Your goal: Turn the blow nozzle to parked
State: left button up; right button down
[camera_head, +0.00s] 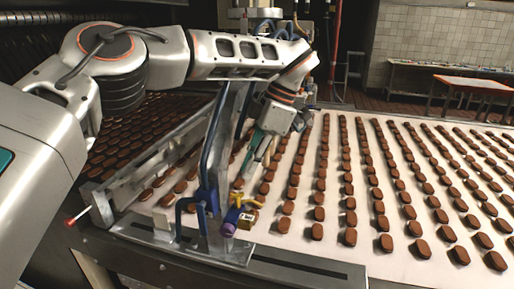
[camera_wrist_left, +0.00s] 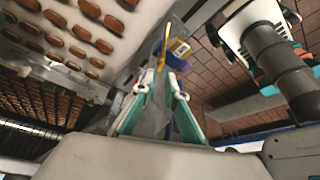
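What looks like the blow nozzle is a purple fitting (camera_head: 231,220) with yellow parts and a yellow label, low on the metal frame at the conveyor's near edge. It also shows beyond my fingertips in the left wrist view (camera_wrist_left: 178,62). A thin yellow piece (camera_wrist_left: 161,52) stands beside it there. My left gripper (camera_head: 247,172) points down above and slightly right of the fitting, apart from it in the head view. In the left wrist view its two teal-and-grey fingers (camera_wrist_left: 158,84) are spread, with grey metal behind the gap. My right gripper is not in view.
Rows of brown biscuits lie on the pale conveyor belt (camera_head: 330,250). A blue bent bar (camera_head: 208,160) and a slanted metal plate (camera_head: 226,140) stand close left of my gripper. A red-tipped rod (camera_head: 72,220) sticks out at left. A table (camera_head: 480,85) stands far right.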

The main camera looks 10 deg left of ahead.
pick_arm(q)
jog(key=v, duration=0.6)
jog(key=shift+r, duration=0.1)
